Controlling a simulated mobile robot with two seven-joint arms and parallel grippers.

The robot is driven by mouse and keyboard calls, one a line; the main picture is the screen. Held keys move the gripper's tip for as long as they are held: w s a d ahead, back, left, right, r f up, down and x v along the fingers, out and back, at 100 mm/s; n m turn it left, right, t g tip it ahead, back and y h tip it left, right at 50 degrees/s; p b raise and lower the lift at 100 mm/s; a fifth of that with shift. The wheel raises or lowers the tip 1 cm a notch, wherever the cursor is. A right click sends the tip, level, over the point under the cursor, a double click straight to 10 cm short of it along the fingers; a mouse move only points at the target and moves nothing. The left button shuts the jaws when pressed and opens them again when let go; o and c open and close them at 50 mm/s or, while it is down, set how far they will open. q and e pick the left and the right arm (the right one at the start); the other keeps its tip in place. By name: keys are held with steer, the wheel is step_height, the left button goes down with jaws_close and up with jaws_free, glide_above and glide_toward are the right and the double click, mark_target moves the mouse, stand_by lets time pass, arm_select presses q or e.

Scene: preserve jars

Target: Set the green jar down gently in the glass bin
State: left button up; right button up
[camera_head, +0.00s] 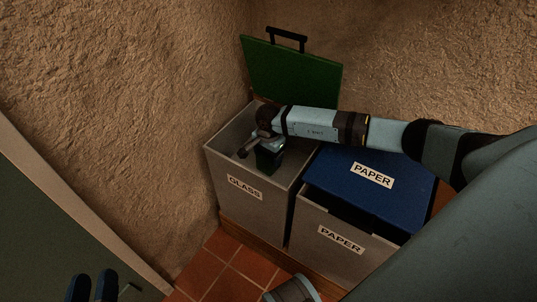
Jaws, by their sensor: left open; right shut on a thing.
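The green jar (268,162) is dark and hangs in the open top of the glass bin (225,160), a grey box labelled GLASS. My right gripper (262,146) reaches in from the right and is shut on the jar. The gripper hides the jar's upper part. I cannot tell whether the jar touches the bin's floor. My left gripper (92,286) is at the bottom left edge, open and empty, far from the bin.
The bin's green lid (290,72) stands raised against the wall. To the right is a paper bin (335,238) with a blue lid (340,180), under my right arm. A grey-green panel (50,220) fills the left. Red tiles (235,265) show bare in front.

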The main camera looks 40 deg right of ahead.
steer(key=o, duration=1.1)
steer(key=shift+r+p, duration=0.35)
steer(key=shift+r, duration=0.4)
arm_select(q)
step_height(320, 180, up, 8)
steer(key=d+f+t+h+p, duration=0.1)
steer(key=t+h, duration=0.1)
arm_select(e)
step_height(320, 180, up, 4)
steer(key=shift+r, duration=0.1)
arm_select(q)
steer(key=f+g+y+p, duration=0.1)
steer(key=f, duration=0.1)
steer(key=a+f+g+y+p, duration=0.1)
steer(key=shift+f, duration=0.4)
arm_select(e)
step_height(320, 180, up, 8)
arm_select(q)
steer(key=shift+a, duration=0.1)
